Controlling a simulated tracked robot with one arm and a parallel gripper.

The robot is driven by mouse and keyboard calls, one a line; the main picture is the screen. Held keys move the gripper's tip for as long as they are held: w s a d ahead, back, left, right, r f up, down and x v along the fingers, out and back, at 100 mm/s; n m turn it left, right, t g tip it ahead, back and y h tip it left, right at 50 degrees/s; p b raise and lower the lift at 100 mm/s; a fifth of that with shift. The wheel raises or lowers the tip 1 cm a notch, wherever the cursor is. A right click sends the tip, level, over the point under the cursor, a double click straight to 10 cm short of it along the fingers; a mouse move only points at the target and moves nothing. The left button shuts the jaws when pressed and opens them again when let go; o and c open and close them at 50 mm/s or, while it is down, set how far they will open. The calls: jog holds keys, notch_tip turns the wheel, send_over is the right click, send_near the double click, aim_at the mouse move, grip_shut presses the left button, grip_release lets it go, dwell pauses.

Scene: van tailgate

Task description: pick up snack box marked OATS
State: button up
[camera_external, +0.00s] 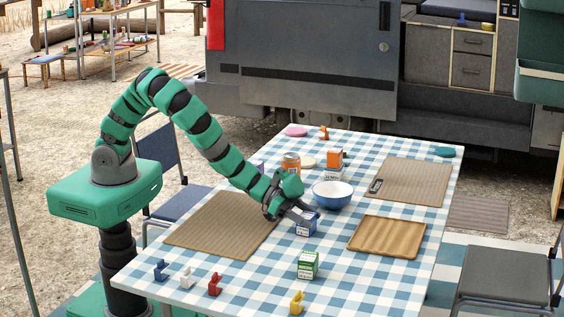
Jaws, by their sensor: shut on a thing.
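My gripper (303,212) is shut on a small blue-and-white box (306,227) near the middle of the checked table. The box looks upright, at or just above the tabletop; I cannot tell if it touches. Its marking is too small to read. A green-and-white box (308,265) stands nearer the front edge. An orange-and-white box (335,158) stands farther back. No marking reading OATS can be made out on any box.
A blue-rimmed bowl (332,194) is close behind the held box. A wooden tray (387,237) lies to the right, a brown mat (222,225) to the left, another mat (408,182) at back right. A jar (291,163) stands behind. Several small coloured holders line the front.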

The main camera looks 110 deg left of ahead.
aim_at(307, 215)
notch_tip(307, 215, up, 3)
jog(key=shift+r+p, duration=0.2)
jog(key=shift+p, duration=0.2)
jog(key=shift+s+r, duration=0.1)
jog(key=shift+s, duration=0.25)
jog(key=s, duration=0.4)
jog(key=shift+s+d+r, duration=0.15)
jog(key=shift+s, duration=0.05)
jog(key=shift+s+r+p, duration=0.15)
jog(key=shift+s+p, duration=0.15)
jog(key=shift+p, duration=0.25)
jog(key=s+p, duration=0.1)
jog(key=p, duration=0.4)
jog(key=s+p, duration=0.2)
jog(key=p, duration=0.3)
jog(key=s+p, duration=0.2)
jog(key=p, duration=0.3)
jog(key=shift+s+r, duration=0.2)
jog(key=shift+r, duration=0.2)
jog(key=shift+s+d+p, duration=0.2)
jog(key=shift+s+p, duration=2.2)
jog(key=shift+p, duration=0.65)
